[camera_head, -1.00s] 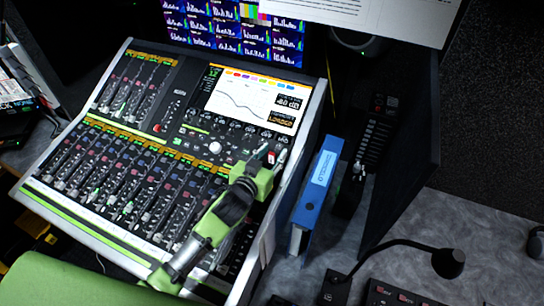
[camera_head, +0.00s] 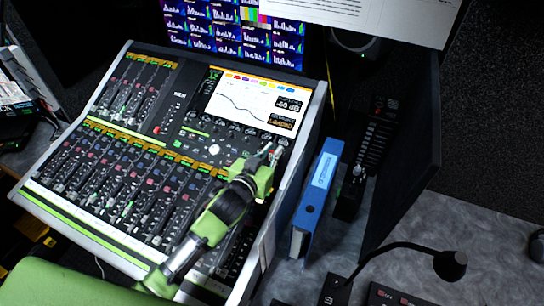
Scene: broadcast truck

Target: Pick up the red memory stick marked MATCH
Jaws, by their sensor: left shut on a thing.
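My left gripper (camera_head: 270,151) is over the right end of the mixing console (camera_head: 75,222), just below its screen. Its two fingertips point up and to the right. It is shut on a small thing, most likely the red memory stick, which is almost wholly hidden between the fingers. I cannot read any MATCH marking at this size. My right gripper is not in view.
A blue binder (camera_head: 318,195) stands upright just right of the console. A black gooseneck microphone (camera_head: 449,264) arches over the grey desk at the lower right. The console's lit screen (camera_head: 257,102) is above the gripper, and a papers sheet (camera_head: 370,14) hangs at the top.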

